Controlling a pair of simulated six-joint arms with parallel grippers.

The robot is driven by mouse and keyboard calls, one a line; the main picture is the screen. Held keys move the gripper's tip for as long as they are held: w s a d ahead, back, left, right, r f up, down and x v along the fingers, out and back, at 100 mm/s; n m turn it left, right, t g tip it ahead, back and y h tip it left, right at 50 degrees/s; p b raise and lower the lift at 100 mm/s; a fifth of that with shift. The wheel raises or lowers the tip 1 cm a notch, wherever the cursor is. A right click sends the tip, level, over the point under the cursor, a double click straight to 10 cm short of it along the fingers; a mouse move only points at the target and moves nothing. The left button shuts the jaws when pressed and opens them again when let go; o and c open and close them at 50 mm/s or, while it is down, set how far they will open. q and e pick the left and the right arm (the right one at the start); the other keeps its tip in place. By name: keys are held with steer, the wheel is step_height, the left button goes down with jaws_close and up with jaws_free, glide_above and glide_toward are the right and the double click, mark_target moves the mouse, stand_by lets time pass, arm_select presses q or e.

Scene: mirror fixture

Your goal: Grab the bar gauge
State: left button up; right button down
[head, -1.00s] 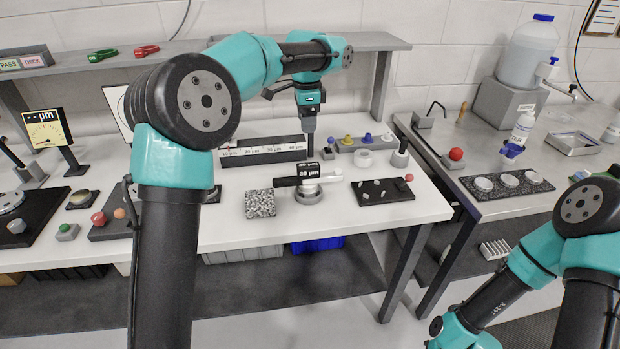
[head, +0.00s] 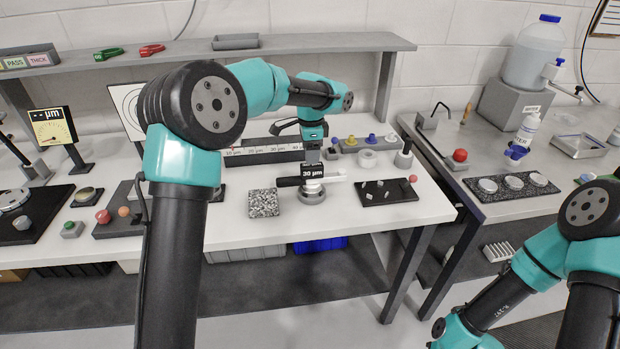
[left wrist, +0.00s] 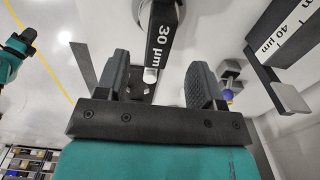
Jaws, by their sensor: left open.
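The bar gauge (head: 288,182) is a black bar with a white "30 µm" label (head: 314,197). It lies across a round grey stand (head: 313,192) in the middle of the white table, with a white piece (head: 334,178) beside it. In the left wrist view the labelled bar (left wrist: 163,30) shows beyond the gap between my fingers. My left gripper (head: 312,165) is open just above the bar, pointing down; its two dark fingers (left wrist: 160,80) are wide apart with nothing gripped. Whether they flank the bar, I cannot tell.
Behind the bar stands a long rack (head: 262,156) with µm labels. A speckled block (head: 263,203) is to the left and a black pad (head: 387,191) with small pieces to the right. A shelf (head: 350,42) runs above the back of the table.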

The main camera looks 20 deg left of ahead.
mark_target(310, 171)
arm_select(q)
steer(key=shift+f, duration=1.2)
steer(key=shift+a+f, duration=0.1)
steer(key=shift+f, duration=2.5)
steer(key=shift+c, duration=0.4)
steer(key=shift+r, duration=0.1)
jaws_close()
